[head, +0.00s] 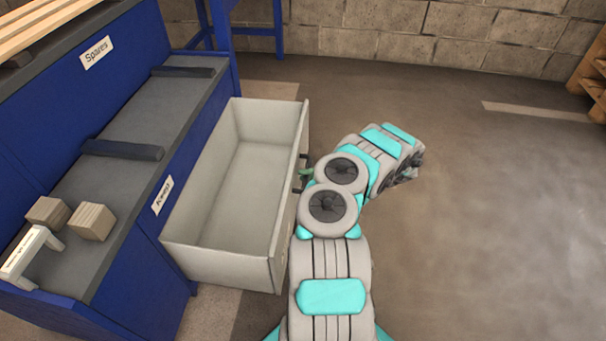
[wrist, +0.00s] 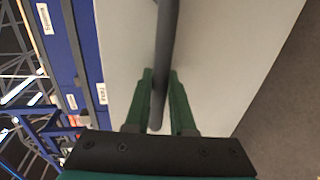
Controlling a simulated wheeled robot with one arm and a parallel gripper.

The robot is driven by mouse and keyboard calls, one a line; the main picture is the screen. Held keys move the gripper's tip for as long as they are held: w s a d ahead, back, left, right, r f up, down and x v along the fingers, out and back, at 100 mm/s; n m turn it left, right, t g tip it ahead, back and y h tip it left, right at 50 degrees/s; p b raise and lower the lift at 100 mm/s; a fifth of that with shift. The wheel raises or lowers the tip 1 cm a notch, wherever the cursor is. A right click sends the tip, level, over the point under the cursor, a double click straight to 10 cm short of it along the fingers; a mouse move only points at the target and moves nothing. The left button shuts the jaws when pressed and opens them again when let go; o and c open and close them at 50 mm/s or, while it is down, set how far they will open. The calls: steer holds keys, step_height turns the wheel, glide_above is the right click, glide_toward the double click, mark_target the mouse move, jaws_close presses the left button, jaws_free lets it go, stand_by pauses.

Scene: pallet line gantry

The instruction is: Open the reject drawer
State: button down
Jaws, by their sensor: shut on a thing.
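The reject drawer (head: 230,190) is a pale grey, empty box standing far out from the blue cabinet. Its front panel (head: 289,200) faces right in the head view, with a dark handle (head: 298,187) partly hidden by my arm. In the wrist view the handle (wrist: 166,50) is a dark bar running between the two green fingers of my gripper (wrist: 160,85), against the pale drawer front (wrist: 225,60). My gripper is shut on the handle. In the head view only a bit of green finger shows beside the handle.
The blue cabinet (head: 150,255) has a grey top with dark bars, two wooden blocks (head: 92,221) and a white bracket (head: 25,255). A "Spares" label (head: 96,53) is above. The floor right of my arm is clear up to a wooden pallet (head: 592,80).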

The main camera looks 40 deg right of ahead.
steer(key=c, duration=0.8)
jaws_free()
steer(key=shift+o, duration=0.2)
steer(key=shift+d, duration=0.15)
steer(key=v, duration=0.7)
steer(key=shift+s+b, duration=0.3)
steer(key=shift+d, duration=0.2)
